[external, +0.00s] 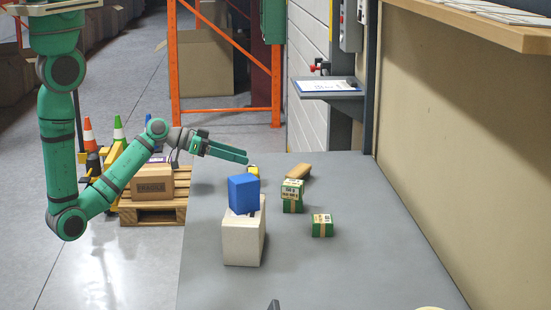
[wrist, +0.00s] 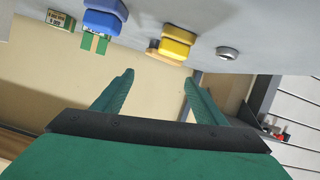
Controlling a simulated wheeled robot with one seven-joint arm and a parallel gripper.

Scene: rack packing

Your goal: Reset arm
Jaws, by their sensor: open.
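My gripper (external: 246,157) is at the end of my green arm, reaching from the left over the far part of the grey table (external: 200,283). It is above the table and behind the blue box. In the wrist view its two green fingers (wrist: 158,82) are spread apart with nothing between them. The blue box appears to show at the top of the wrist view (wrist: 103,18).
Two green boxes (external: 292,196) (external: 322,226) stand right of the white block. A small yellow object (external: 253,171) and a tan piece (external: 298,172) lie at the far end. A tan wall and wooden shelf (external: 480,30) bound the right side. The table's near right is mostly clear.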

